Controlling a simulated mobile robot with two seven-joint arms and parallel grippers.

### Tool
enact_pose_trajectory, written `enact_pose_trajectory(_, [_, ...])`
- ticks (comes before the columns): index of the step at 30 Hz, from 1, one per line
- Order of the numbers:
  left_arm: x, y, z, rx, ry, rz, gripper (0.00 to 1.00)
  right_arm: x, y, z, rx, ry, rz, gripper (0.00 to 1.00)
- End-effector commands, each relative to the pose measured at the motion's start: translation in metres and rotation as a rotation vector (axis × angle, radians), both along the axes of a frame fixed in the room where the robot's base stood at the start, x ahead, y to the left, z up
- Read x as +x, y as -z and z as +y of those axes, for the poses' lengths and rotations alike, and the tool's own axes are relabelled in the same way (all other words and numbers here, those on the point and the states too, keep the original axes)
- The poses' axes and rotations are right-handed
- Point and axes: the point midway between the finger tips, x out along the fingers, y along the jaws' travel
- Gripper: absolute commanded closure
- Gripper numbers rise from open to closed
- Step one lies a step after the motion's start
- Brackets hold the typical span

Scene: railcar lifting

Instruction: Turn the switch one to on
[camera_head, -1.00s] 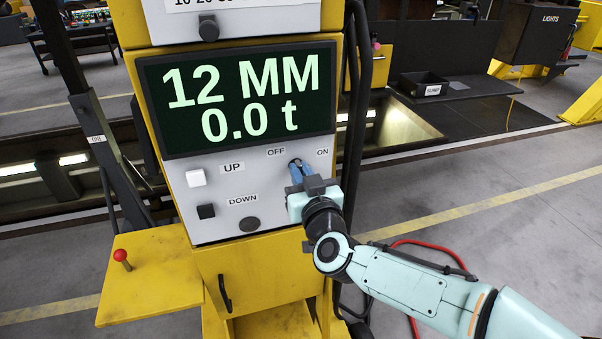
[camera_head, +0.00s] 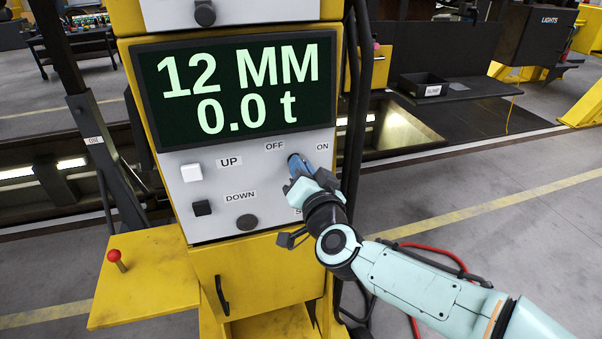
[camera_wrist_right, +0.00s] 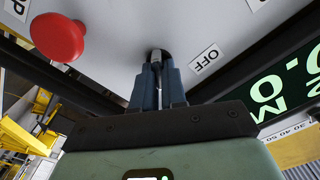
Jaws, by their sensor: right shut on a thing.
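The switch (camera_wrist_right: 155,55) shows in the right wrist view as a small grey lever on a dark round base in the light grey panel (camera_head: 262,180). My right gripper (camera_head: 297,163) has its blue fingers shut on the lever, and they hide most of it in the head view. The OFF label (camera_head: 275,146) is just up and left of the fingers, and the ON label (camera_head: 323,147) is to their right. The OFF label also shows in the right wrist view (camera_wrist_right: 205,60). My left gripper is not in view.
The display (camera_head: 240,88) above reads 12 MM and 0.0 t. A white UP button (camera_head: 191,172), a black DOWN button (camera_head: 202,208) and a dark round knob (camera_head: 247,222) are left of my gripper. A red button (camera_wrist_right: 57,37) is close by in the right wrist view.

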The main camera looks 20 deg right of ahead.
Motion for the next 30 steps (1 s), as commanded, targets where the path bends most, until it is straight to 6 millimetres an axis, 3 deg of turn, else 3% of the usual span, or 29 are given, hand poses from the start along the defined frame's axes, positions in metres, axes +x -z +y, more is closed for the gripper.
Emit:
enact_pose_trajectory(15, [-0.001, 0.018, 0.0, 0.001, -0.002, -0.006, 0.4, 0.0, 0.002, -0.001, 0.359, 0.0, 0.012, 1.0])
enact_pose_trajectory(30, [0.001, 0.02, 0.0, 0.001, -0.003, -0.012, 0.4, 0.0, 0.002, -0.001, 0.44, 0.0, 0.016, 1.0])
